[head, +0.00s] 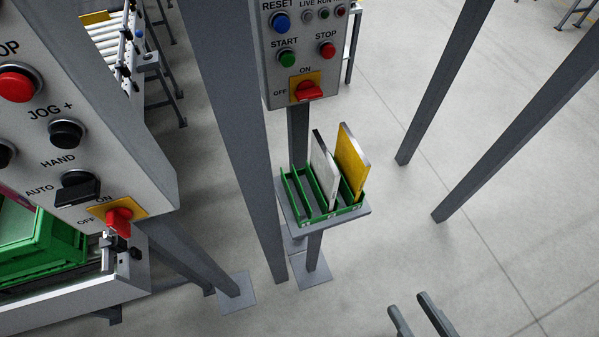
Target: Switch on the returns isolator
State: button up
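Two red rotary isolator handles on yellow plates show in the head view. One isolator (309,91) is at the bottom of the middle control panel (270,75), with ON above and OFF to its left. Its handle looks roughly level, in line with OFF. The other isolator (119,221) is at the lower corner of the near left panel (150,165), with the same marks; its handle setting is hard to tell. No label naming either one as returns is readable. My gripper (408,301) is at the bottom right, its two fingers apart and empty, well away from both isolators.
A green slotted rack (290,192) with a white plate (324,170) and a yellow plate (351,162) stands on a small shelf below the middle panel. Grey posts (235,130) rise between the panels and at right (445,80).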

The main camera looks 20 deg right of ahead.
aim_at(306, 90)
jog(key=l, duration=1.05)
jog(key=i+l, duration=0.15)
jog(key=l, duration=0.9)
jog(key=j, duration=0.7)
jog(key=u, duration=0.05)
